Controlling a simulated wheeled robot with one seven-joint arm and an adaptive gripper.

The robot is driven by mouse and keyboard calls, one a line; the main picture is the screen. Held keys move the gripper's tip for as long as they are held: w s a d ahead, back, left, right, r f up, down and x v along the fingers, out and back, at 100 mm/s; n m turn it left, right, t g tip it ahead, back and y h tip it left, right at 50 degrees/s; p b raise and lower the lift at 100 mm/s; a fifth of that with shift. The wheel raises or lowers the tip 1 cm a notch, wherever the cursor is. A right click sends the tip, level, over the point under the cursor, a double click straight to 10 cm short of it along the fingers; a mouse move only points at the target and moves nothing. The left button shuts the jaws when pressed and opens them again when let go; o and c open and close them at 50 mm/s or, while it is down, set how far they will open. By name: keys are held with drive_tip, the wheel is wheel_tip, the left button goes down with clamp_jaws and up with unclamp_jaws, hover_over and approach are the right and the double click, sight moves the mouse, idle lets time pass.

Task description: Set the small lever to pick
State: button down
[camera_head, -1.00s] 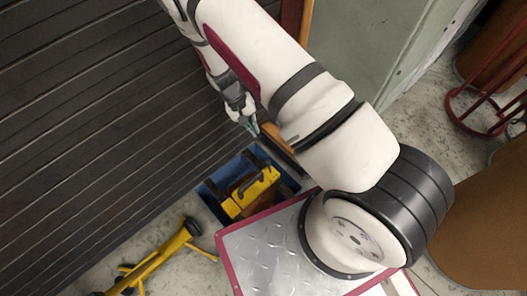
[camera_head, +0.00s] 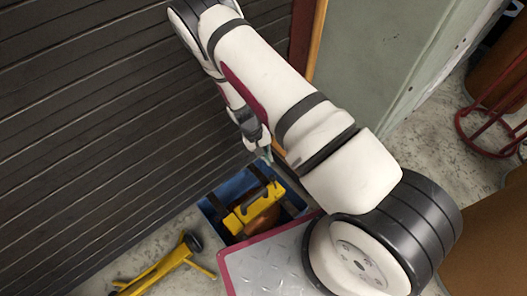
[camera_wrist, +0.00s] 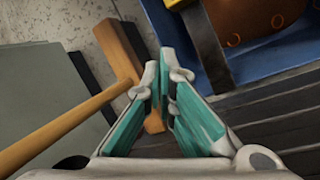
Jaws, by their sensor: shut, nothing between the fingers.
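I cannot make out a small lever or a pick marking in either view. My gripper (camera_head: 265,152) hangs low in the head view, beside the dark slatted shutter and just above the far edge of a blue crate. In the wrist view my gripper (camera_wrist: 163,78) has its teal-padded fingers brought together at the tips, with nothing held. A wooden mallet (camera_wrist: 120,50) shows beyond the fingers to the left; I cannot tell whether they touch it.
The blue crate (camera_head: 212,208) holds a yellow tool (camera_head: 252,205) and a brown item, also seen in the wrist view (camera_wrist: 250,20). A yellow stand (camera_head: 165,265) lies on the floor. A grey-green cabinet (camera_head: 375,55) stands right of the slatted shutter (camera_head: 90,110).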

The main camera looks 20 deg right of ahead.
sight(274, 181)
drive_tip(key=s, duration=0.1)
drive_tip(key=s+b, duration=0.1)
drive_tip(key=s, duration=0.1)
drive_tip(key=shift+s+a+f, duration=0.1)
drive_tip(key=shift+s+a, duration=0.2)
drive_tip(key=shift+s, duration=0.1)
